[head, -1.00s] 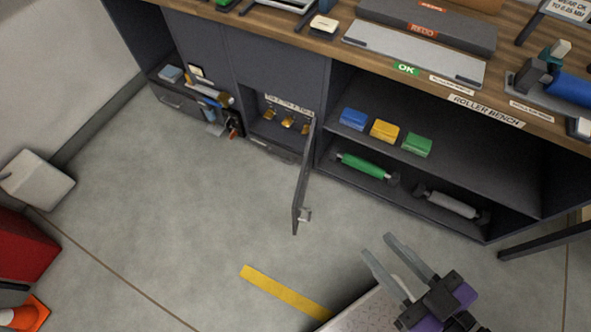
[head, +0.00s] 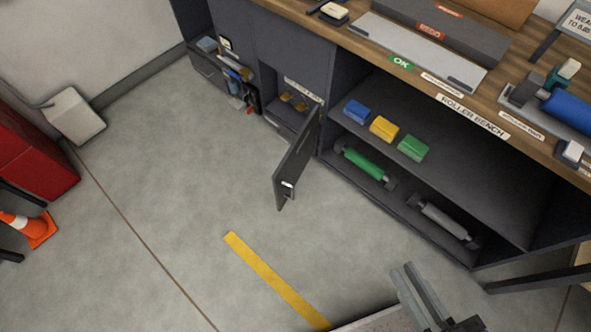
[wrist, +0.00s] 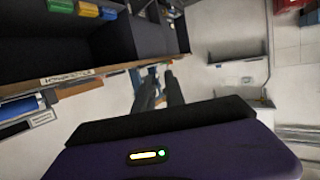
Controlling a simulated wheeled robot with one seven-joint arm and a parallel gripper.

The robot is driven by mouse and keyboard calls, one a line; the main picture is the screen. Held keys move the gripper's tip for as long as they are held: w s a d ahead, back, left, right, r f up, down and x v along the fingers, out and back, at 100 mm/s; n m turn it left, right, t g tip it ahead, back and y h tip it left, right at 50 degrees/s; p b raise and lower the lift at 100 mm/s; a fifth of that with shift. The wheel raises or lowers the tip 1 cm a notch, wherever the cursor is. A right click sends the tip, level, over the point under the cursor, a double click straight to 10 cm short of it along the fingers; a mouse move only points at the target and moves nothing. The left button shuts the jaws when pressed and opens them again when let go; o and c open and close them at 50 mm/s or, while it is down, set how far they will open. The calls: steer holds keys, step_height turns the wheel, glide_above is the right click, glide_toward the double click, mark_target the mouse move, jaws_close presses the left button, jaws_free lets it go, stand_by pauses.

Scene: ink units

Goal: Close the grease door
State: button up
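The grease door (head: 298,165) is a dark grey panel standing open, swung out from the bench front over the floor, with a small light handle (head: 288,186) near its free edge. Its compartment (head: 283,122) is open to its left, with small brass-coloured items inside under a label strip. My gripper (head: 404,269) is at the lower right of the head view, well apart from the door and holding nothing. Its two fingers also show with a gap between them in the wrist view (wrist: 159,74). The door cannot be made out in the wrist view.
The roller bench (head: 471,116) runs along the back, with open shelves right of the door holding coloured blocks and a green roller (head: 363,163). A yellow floor stripe (head: 275,280) lies before it. A red cabinet (head: 35,155) and cone (head: 35,230) stand left. Floor between is clear.

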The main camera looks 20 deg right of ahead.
steer(key=w+f+b, duration=0.1)
steer(key=w+d+f+b, duration=0.1)
steer(key=w+b, duration=0.1)
steer(key=shift+f+t+h, duration=0.15)
steer(key=shift+t+h, duration=0.15)
steer(key=shift+t, duration=0.1)
jaws_close()
steer(key=w+d+f+m+g+b, duration=0.1)
steer(key=w+d+f+m+b, duration=0.3)
steer(key=w+f, duration=0.55)
steer(key=w+d+f+m+g+b, duration=0.1)
steer(key=w+d+f+m+b, duration=0.3)
steer(key=f, duration=1.1)
steer(key=w+d+f+m+g+b, duration=0.1)
steer(key=w+d+f+b, duration=0.2)
steer(key=w+f+b, duration=0.75)
steer(key=y+b, duration=0.2)
steer(key=y, duration=1.1)
glide_toward(278, 180)
steer(key=b+x, duration=0.1)
steer(key=x, duration=0.6)
steer(key=shift+s+r+b, duration=0.1)
steer(key=shift+r+b, duration=0.05)
steer(key=shift+b, duration=0.25)
steer(key=shift+a, duration=0.1)
